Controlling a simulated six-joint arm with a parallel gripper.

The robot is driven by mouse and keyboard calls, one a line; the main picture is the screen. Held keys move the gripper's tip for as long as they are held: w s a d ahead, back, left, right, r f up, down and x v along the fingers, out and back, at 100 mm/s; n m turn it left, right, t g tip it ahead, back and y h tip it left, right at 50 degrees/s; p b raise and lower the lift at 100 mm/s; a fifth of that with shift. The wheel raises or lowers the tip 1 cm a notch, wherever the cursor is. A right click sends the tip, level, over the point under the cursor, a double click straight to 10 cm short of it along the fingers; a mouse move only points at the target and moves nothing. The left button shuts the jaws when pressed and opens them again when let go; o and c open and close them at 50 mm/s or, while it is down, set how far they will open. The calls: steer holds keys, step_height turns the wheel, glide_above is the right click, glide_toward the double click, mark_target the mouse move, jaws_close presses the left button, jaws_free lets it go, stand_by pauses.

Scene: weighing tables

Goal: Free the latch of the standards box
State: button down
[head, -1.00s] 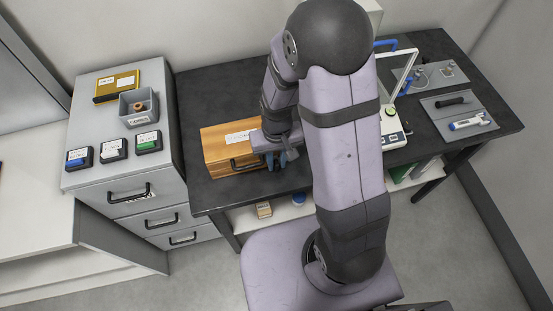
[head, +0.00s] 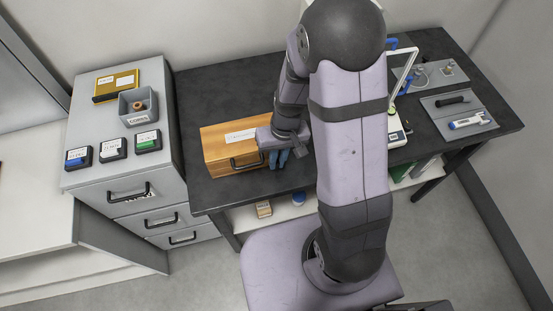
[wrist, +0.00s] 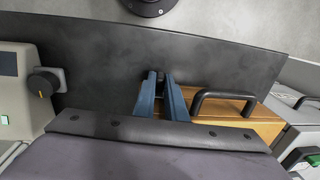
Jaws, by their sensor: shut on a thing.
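The standards box (head: 222,160) is a wooden box with a pale label on top and a dark handle (head: 246,162) on its front. It stands at the left end of the dark table. In the wrist view, part of its wood (wrist: 262,128) and the dark handle (wrist: 224,96) show right of my fingers. My gripper (head: 279,160) is at the box's front right corner. Its blue fingers (wrist: 160,90) are shut on a small dark piece, apparently the latch (wrist: 158,77), mostly hidden between them.
The dark table (head: 215,95) is bare behind the box. A grey drawer cabinet (head: 125,180) stands left, with several small cases, a grey bin (head: 137,107) and a yellow box (head: 117,86) on top. A balance (head: 396,130) stands right of my arm. A grey tray (head: 466,127) lies far right.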

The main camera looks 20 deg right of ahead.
steer(key=shift+d+f+y+b, duration=0.2)
steer(key=shift+f+y+b, duration=0.3)
steer(key=shift+b, duration=0.55)
steer(key=shift+r+b, duration=0.1)
steer(key=shift+b, duration=0.4)
steer(key=shift+r+y+b, duration=0.3)
steer(key=shift+y, duration=0.2)
steer(key=c, duration=2.1)
jaws_free()
steer(key=shift+r, duration=0.15)
steer(key=shift+b+v, duration=0.3)
steer(key=shift+v, duration=3.3)
steer(key=shift+o, duration=0.8)
